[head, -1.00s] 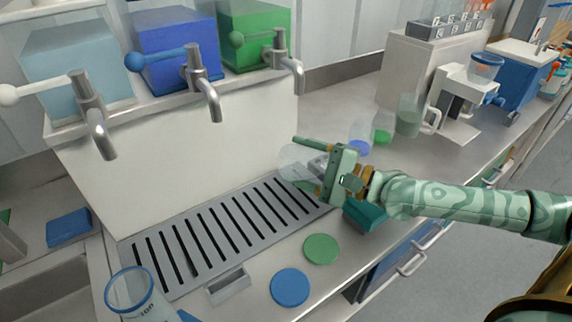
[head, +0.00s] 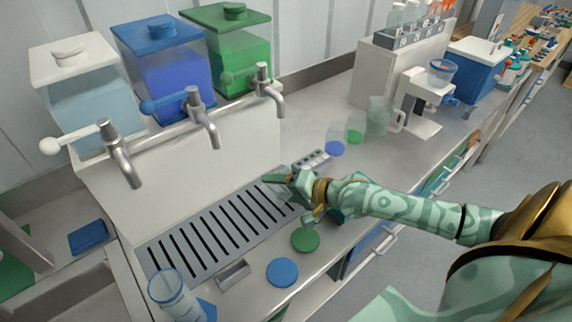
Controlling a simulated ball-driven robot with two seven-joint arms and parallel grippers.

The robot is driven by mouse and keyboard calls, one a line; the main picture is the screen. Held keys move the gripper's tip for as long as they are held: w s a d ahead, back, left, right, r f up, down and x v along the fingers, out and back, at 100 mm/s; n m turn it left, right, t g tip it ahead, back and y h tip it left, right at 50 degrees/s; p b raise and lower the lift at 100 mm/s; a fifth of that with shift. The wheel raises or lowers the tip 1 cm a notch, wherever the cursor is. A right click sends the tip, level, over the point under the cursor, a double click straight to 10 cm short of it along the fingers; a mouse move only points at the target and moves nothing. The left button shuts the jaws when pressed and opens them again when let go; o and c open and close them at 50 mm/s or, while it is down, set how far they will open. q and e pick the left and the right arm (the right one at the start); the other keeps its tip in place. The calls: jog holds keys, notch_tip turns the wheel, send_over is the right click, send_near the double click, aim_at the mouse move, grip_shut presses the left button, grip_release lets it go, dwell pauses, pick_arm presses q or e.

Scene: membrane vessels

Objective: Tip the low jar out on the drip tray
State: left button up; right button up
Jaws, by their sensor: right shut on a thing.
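The drip tray (head: 167,255) is a grey slotted plate on the bench below the taps. My right gripper (head: 281,184) is over the tray's right end, with its arm coming in from the right. It is shut on a small clear jar, which looks like the low jar (head: 280,194). The jar is partly hidden by the fingers and blends with the tray behind it. Its exact tilt and any contents cannot be made out. My left gripper is not in view.
Three dispensers, white (head: 85,95), blue (head: 165,75) and green (head: 238,60), stand behind the tray with taps overhanging it. A clear blue-rimmed cup (head: 172,292) stands at front left. Green (head: 306,240) and blue (head: 282,272) discs lie in front. Clear vessels (head: 355,130) stand to the right.

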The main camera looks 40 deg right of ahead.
jog(key=n+h+p, duration=0.1)
jog(key=p, duration=0.3)
jog(key=n+h+p, duration=0.1)
jog(key=p, duration=0.2)
jog(key=shift+d+r+n+p, duration=0.1)
jog(key=shift+r+n+p, duration=0.2)
jog(key=shift+r+p, duration=0.1)
jog(key=n+h+p, duration=0.1)
jog(key=p, duration=0.1)
jog(key=d+n+h+p, duration=0.1)
jog(key=h+p, duration=0.1)
jog(key=shift+d+f+n+p, duration=0.15)
jog(key=shift+n+p, duration=0.15)
jog(key=shift+p, duration=0.05)
jog(key=shift+w+d+f+n+h, duration=0.1)
jog(key=shift+d+n+h, duration=0.25)
jog(key=shift+h, duration=0.25)
jog(key=shift+d+f+n+h, duration=0.1)
jog(key=shift+d+n+h, duration=0.35)
jog(key=shift+n+h, duration=0.2)
jog(key=shift+d+n+h, duration=0.2)
jog(key=shift+n+h, duration=0.05)
jog(key=shift+n, duration=0.05)
